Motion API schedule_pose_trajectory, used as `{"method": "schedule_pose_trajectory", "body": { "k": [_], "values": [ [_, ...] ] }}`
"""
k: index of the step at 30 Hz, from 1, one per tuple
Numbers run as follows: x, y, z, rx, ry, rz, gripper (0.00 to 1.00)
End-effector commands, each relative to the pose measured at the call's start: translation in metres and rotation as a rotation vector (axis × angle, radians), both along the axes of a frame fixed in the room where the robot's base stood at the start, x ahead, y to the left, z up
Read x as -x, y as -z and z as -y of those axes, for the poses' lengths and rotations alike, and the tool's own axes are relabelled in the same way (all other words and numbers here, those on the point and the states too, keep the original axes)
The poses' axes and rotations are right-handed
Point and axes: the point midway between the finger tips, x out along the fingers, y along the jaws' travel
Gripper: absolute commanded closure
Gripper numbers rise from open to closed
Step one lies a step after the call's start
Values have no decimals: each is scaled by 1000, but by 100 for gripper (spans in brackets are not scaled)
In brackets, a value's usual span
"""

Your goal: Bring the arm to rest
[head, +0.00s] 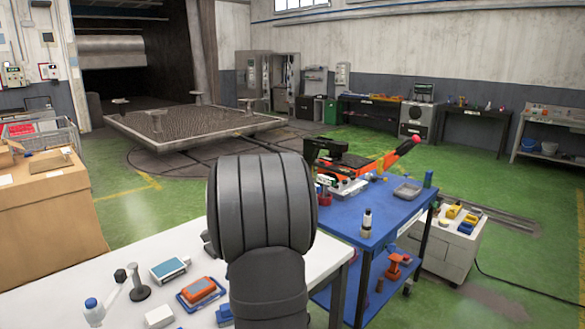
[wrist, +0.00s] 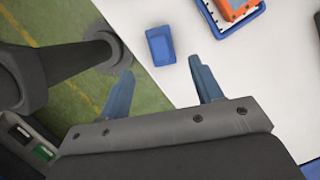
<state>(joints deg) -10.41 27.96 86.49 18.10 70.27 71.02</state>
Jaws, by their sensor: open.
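My gripper (wrist: 162,69) shows in the wrist view with its two blue fingers spread wide apart and nothing between them. It hangs over the edge of the white table (wrist: 280,75), with green floor below the left finger. A small blue block (wrist: 160,46) lies on the table near its edge, beyond the fingertips and apart from them. In the head view my grey arm stands in the front middle and hides the gripper.
The white table holds an orange device (head: 199,289) in a blue tray, a blue-topped box (head: 169,269), a joystick-like stand (head: 138,286) and a bottle (head: 93,311). A blue workbench (head: 385,205) with tools stands to the right. A cardboard box (head: 45,215) stands left.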

Motion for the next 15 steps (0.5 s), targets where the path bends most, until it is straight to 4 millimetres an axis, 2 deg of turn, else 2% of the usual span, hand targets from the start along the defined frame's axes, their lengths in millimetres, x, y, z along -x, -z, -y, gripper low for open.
{"method": "schedule_pose_trajectory", "body": {
  "k": [2,15],
  "values": [
    [-2,-17,5,-1,1,4,40],
    [10,71,-21,1,-2,-6,40]
  ]
}}
